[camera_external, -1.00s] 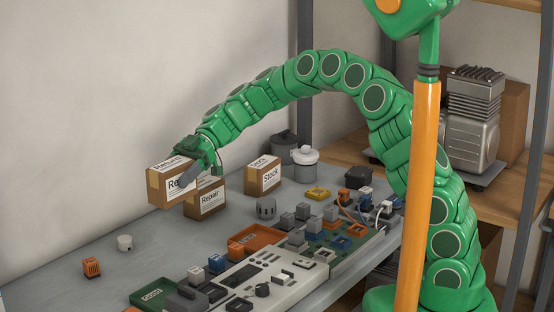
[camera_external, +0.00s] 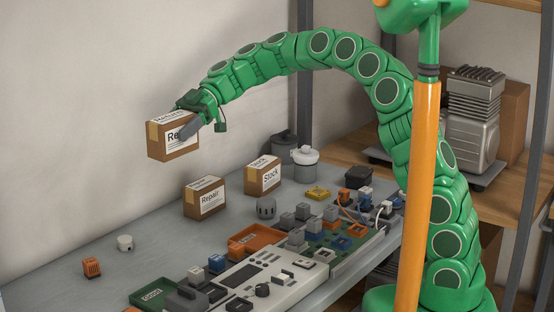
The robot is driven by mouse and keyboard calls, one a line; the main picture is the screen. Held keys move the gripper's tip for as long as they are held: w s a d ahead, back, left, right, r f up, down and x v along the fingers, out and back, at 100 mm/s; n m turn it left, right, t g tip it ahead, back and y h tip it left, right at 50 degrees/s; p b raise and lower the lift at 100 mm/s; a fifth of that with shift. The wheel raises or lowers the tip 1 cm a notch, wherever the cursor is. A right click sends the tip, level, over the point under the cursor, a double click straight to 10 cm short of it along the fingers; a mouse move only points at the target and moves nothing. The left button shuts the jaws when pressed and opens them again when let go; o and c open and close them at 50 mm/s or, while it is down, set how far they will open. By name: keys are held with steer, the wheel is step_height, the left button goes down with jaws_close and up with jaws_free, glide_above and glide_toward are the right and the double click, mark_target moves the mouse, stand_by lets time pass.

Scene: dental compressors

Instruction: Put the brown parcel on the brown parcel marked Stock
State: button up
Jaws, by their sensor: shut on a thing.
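My gripper (camera_external: 194,128) is shut on a brown parcel (camera_external: 166,143) with a white label that begins "Re". The fingers and the dark jaw cover part of its label. The held parcel hangs in the air at the left, well above the bench and apart from other things. The brown parcel marked Stock (camera_external: 262,177) stands upright on the bench, to the right of and lower than the held parcel. Its top looks clear, with a white Stock label there too.
Another brown parcel marked Repair (camera_external: 204,198) stands left of the Stock parcel. Dark and white canisters (camera_external: 304,155) stand behind the Stock parcel. A small grey knobbed part (camera_external: 266,208) is in front of it. Trays and testers fill the bench front; the left bench is mostly free.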

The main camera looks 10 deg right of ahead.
steer(key=w+d+f+m+t+y, duration=0.2)
steer(key=w+d+m+t, duration=0.1)
steer(key=w+d, duration=0.4)
steer(key=w+d+f+m+t+y, duration=0.2)
steer(key=w+d+m+t, duration=0.1)
steer(key=w+d, duration=0.35)
steer(key=w+d+f+m+t+h, duration=0.1)
steer(key=w+d+m+t, duration=0.3)
steer(key=d, duration=0.5)
steer(key=w+d+f+m+t, duration=0.1)
steer(key=w+d+m+t, duration=0.3)
steer(key=d, duration=0.5)
glide_above(267, 162)
steer(key=shift+n, duration=0.4)
steer(key=shift+s+f, duration=0.1)
steer(key=shift+f, duration=4.75)
steer(key=shift+s+f+t, duration=0.1)
steer(key=shift+f+t, duration=0.2)
steer(key=shift+f, duration=1.15)
steer(key=shift+f, duration=0.1)
steer(key=o, duration=1.2)
steer(key=shift+o, duration=0.2)
